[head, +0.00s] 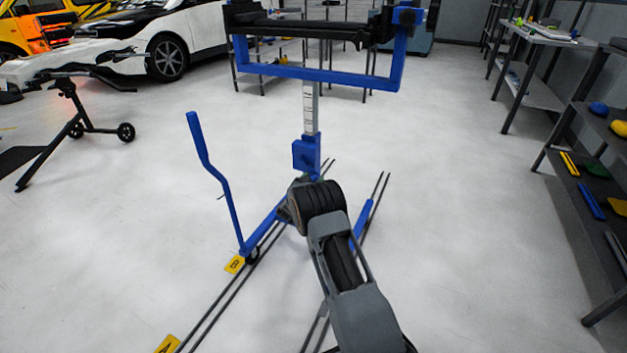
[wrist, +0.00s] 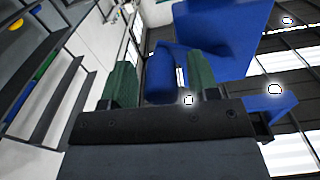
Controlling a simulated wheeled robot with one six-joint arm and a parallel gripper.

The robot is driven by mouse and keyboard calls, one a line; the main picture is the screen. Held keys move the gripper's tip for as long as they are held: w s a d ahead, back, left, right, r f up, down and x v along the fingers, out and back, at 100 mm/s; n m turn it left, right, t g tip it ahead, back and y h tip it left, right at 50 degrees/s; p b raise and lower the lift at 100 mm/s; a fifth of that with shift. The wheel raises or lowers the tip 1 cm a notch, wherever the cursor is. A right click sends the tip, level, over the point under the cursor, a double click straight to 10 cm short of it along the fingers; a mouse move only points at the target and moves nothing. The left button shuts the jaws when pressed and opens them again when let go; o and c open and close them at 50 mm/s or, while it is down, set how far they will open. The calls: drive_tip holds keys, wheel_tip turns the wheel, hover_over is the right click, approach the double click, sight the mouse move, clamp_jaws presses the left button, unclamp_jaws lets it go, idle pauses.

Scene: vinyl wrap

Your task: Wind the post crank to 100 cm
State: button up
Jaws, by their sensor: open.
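The post (head: 310,108) stands upright in the middle of the head view, with a pale marked scale too small to read. A blue housing (head: 305,155) sits around its lower part. In the wrist view a short blue knob-like piece (wrist: 160,88), seemingly the crank's grip, shows between the two green fingers of my gripper (wrist: 165,68). A larger blue part (wrist: 228,35) lies beyond, to the right. My gripper is open; I cannot tell whether a finger touches the blue piece. In the head view my arm hides the gripper and the crank.
The post carries a blue frame (head: 320,75) with a dark bar on top. A bent blue handle (head: 213,170) rises left of the post. Dark rails (head: 222,303) run along the floor. Shelves (head: 590,150) stand at right; open floor lies on both sides.

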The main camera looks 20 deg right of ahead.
drive_tip(key=shift+d, duration=0.1)
clamp_jaws()
idle(0.5)
